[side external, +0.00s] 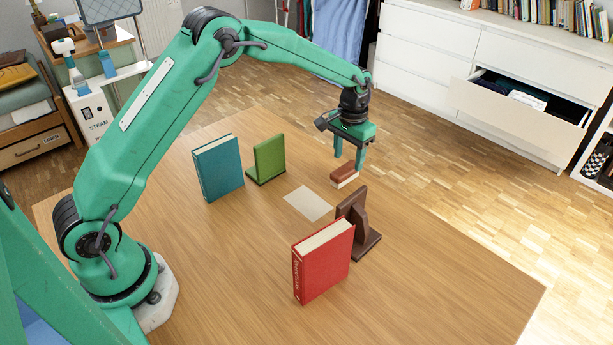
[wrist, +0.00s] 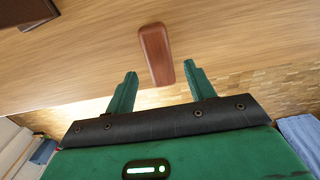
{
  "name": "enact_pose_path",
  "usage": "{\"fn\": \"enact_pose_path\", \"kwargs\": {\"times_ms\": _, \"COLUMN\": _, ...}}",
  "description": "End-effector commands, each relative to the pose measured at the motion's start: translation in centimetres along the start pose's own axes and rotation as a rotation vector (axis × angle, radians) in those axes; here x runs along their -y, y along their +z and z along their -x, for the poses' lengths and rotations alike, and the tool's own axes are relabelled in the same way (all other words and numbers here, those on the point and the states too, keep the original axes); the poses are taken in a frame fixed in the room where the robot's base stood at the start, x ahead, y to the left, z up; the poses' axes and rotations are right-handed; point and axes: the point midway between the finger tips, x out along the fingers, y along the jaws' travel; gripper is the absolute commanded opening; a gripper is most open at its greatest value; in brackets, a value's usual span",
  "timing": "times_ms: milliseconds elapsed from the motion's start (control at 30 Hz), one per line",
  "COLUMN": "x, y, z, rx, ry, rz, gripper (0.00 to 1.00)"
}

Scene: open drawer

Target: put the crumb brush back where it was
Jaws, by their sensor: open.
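The crumb brush (side external: 346,172) has a reddish-brown wooden back and pale bristles. It lies near the far edge of the table, back upward. My gripper (side external: 350,160) is open and points down right at the brush, its fingers apart. In the wrist view the brush (wrist: 155,50) shows from above, its lower end reaching between the two green fingertips of my gripper (wrist: 160,74), with a gap on each side. A pale flat rectangle (side external: 308,203) lies bare on the table, left of and nearer than the brush.
A dark brown bookend (side external: 357,222) and an upright red book (side external: 323,262) stand nearer on the table (side external: 430,290). A green bookend (side external: 269,160) and a teal book (side external: 218,168) stand to the left. An open drawer (side external: 515,110) is beyond the table. The table's right front is clear.

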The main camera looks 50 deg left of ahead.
Motion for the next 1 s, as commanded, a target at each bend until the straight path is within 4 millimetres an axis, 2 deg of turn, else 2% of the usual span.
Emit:
{"fn": "enact_pose_path", "kwargs": {"times_ms": 200, "x": 0.0, "y": -0.1, "z": 3.8, "rx": -0.003, "ry": 0.000, "rz": 0.000, "gripper": 0.54}}
{"fn": "enact_pose_path", "kwargs": {"times_ms": 400, "x": 0.0, "y": -0.1, "z": 6.4, "rx": -0.002, "ry": 0.000, "rz": 0.000, "gripper": 0.54}}
{"fn": "enact_pose_path", "kwargs": {"times_ms": 600, "x": 0.0, "y": 0.0, "z": 7.4, "rx": 0.001, "ry": 0.000, "rz": 0.000, "gripper": 0.54}}
{"fn": "enact_pose_path", "kwargs": {"times_ms": 1000, "x": 0.0, "y": 0.0, "z": 7.6, "rx": 0.001, "ry": 0.000, "rz": 0.000, "gripper": 0.54}}
